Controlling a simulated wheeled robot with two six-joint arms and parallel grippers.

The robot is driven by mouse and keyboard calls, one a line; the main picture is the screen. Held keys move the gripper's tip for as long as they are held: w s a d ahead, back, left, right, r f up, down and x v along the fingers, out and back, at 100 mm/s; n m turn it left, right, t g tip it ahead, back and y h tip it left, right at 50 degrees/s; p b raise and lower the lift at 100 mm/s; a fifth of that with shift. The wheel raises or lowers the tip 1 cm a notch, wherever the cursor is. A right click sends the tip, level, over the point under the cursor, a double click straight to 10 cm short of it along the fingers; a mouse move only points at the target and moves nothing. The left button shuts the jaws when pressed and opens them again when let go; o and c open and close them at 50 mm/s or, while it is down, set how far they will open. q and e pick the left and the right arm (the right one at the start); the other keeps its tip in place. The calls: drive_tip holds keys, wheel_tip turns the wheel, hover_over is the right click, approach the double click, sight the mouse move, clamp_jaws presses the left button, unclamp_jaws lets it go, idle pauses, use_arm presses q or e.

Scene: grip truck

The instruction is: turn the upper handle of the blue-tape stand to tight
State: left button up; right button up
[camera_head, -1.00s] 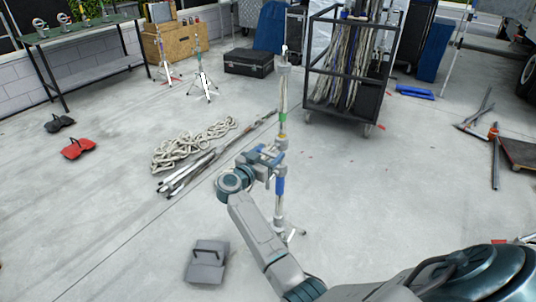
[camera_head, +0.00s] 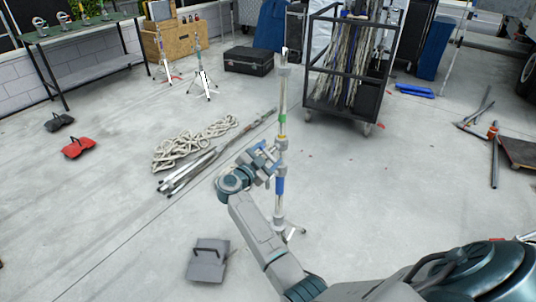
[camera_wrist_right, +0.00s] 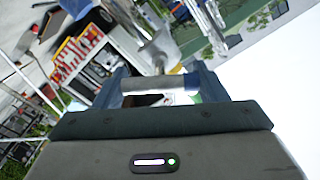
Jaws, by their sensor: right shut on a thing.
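The blue-tape stand (camera_head: 280,187) stands upright in the middle of the head view, with blue tape low on its pole and a green band higher up. My right gripper (camera_head: 266,158) is at the left side of the pole, by a grey collar above the blue tape. In the right wrist view, my right gripper's fingers (camera_wrist_right: 160,86) are shut on a short grey handle (camera_wrist_right: 155,85) that lies across between them. In the head view the handle is mostly hidden by the fingers. My left gripper is not in view.
Coiled rope (camera_head: 190,142) and metal legs (camera_head: 187,172) lie on the floor to the left.

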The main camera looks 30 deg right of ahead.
drive_tip(key=m+b, duration=0.1)
drive_tip(key=m, duration=0.3)
drive_tip(key=shift+f+m, duration=0.15)
drive_tip(key=shift+m, duration=0.15)
drive_tip(key=m+b, duration=0.1)
drive_tip(key=m, duration=0.2)
drive_tip(key=shift+b, duration=0.35)
drive_tip(key=shift+m, duration=0.3)
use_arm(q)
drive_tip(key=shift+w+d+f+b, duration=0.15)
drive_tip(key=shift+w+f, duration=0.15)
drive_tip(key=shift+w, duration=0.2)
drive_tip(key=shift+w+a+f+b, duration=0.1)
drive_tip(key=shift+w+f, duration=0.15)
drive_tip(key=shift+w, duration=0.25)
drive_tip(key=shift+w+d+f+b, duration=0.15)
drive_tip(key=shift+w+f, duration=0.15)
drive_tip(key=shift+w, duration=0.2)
use_arm(e)
drive_tip(key=shift+m, duration=0.6)
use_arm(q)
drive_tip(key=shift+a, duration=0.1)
use_arm(e)
drive_tip(key=o, duration=1)
drive_tip(key=shift+a, duration=0.15)
